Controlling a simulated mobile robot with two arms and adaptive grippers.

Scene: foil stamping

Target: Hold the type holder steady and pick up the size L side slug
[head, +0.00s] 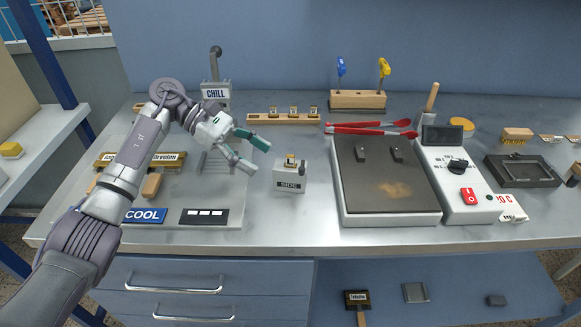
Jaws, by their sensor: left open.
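A small white block labelled SIDE (290,182) stands upright on the bench, with a dark knob on its right and a small brass-coloured piece (291,160) on top. A wooden rail (256,119) behind it holds several small brass-and-dark slugs; their size marks are too small to read. I cannot tell for sure which piece is the type holder or the size L side slug. My left gripper (255,154) is open and empty, its teal-tipped fingers above and left of the SIDE block, apart from it. My right gripper is not in view.
Right are a dark-topped hot plate (390,205), red tongs (370,132) and a control box (462,185). Bench in front of the SIDE block is clear.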

